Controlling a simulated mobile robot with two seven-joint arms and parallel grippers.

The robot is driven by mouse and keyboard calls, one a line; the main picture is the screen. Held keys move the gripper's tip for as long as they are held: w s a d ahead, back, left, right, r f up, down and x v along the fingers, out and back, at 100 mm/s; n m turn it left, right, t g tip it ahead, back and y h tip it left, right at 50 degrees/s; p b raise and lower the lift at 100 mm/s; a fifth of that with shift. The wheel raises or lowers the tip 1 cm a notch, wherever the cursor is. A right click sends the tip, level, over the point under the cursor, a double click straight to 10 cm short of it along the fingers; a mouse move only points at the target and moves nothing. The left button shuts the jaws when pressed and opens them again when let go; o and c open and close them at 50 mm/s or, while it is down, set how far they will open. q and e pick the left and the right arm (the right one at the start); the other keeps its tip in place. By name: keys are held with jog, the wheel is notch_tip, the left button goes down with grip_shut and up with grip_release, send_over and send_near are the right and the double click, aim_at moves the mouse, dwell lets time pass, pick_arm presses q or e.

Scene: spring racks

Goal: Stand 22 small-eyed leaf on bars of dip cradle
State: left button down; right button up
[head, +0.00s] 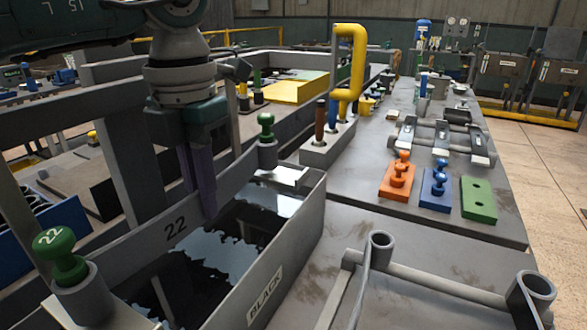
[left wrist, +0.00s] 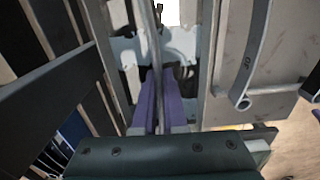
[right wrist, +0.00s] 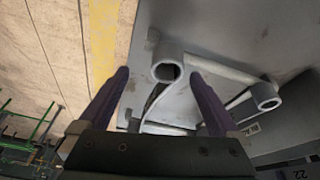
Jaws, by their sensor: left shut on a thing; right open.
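The long grey leaf marked 22 (head: 150,240) stands on edge over the dark liquid of a tank labelled BLACK (head: 290,258). Green-knobbed plugs, the near one marked 22 (head: 60,255) and a far one (head: 266,128), sit in its end eyes. My left gripper (head: 200,190) is shut on the leaf near its middle; the left wrist view shows the purple fingers (left wrist: 157,100) closed on its thin edge. My right gripper (right wrist: 158,78) is open and empty in its wrist view, fingertips either side of another piece's round eye (right wrist: 167,68). Which bars are the dip cradle's is unclear.
Grey curved pieces with round eyes (head: 380,243) and a crossbar (head: 440,276) stand right of the tank. Orange (head: 397,193), blue (head: 434,203) and green (head: 479,208) blocks lie on the bench beyond. A yellow hooked handle (head: 358,60) rises behind.

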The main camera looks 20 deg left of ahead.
pick_arm(q)
jog(key=shift+f+b, duration=0.3)
jog(key=shift+b, duration=0.05)
dwell(0.5)
jog(key=c, duration=1.1)
grip_release()
jog(key=shift+w, duration=0.1)
jog(key=shift+o, duration=1.3)
jog(key=shift+f, duration=0.2)
jog(key=o, duration=0.4)
jog(key=shift+r, duration=0.1)
jog(key=shift+r+p, duration=2.8)
jog(key=shift+r, duration=0.75)
